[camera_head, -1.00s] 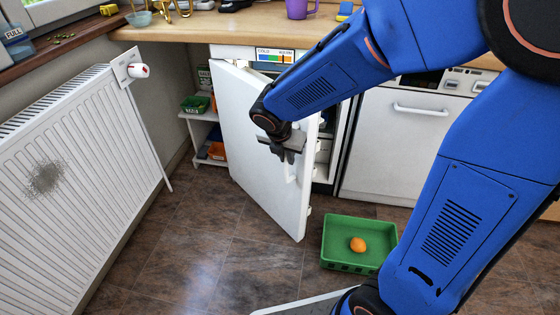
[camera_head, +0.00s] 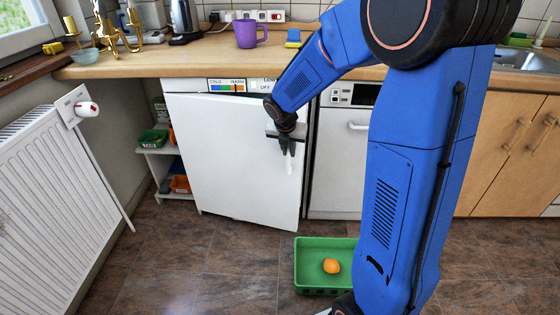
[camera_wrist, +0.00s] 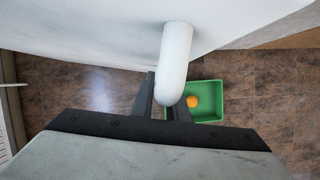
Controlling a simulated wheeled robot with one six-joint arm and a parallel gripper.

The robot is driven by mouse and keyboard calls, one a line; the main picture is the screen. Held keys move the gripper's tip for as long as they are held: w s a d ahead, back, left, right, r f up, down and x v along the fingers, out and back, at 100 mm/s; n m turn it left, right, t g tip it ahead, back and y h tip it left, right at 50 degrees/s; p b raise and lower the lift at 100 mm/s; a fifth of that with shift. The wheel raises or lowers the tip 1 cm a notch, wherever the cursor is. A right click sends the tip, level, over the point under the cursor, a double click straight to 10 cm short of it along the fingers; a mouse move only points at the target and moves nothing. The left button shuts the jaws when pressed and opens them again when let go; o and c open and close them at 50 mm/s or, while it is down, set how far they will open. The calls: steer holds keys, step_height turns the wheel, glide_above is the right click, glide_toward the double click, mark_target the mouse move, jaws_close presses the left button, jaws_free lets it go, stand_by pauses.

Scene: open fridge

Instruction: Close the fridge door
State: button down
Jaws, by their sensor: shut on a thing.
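The white fridge door (camera_head: 235,155) stands under the counter in the head view. It is swung most of the way in, and its lower right corner stands out a little toward me. I cannot see the fridge inside, and I cannot tell whether the door touches the frame. My gripper (camera_head: 288,149) is at the door's right side, shut on the white vertical door handle (camera_head: 290,167). In the wrist view the rounded handle (camera_wrist: 175,65) lies between the two dark fingers of my gripper (camera_wrist: 166,105). The handle's upper part is hidden by the gripper in the head view.
A radiator (camera_head: 60,190) is at left, a small shelf (camera_head: 150,150) beside the fridge. A white dishwasher (camera_head: 335,180) is at right.

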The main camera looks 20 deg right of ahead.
steer(key=w+d, duration=0.7)
steer(key=w, duration=0.2)
steer(key=c, duration=1.7)
jaws_free()
steer(key=shift+s, duration=0.15)
steer(key=v, duration=1.7)
steer(key=shift+r, duration=0.25)
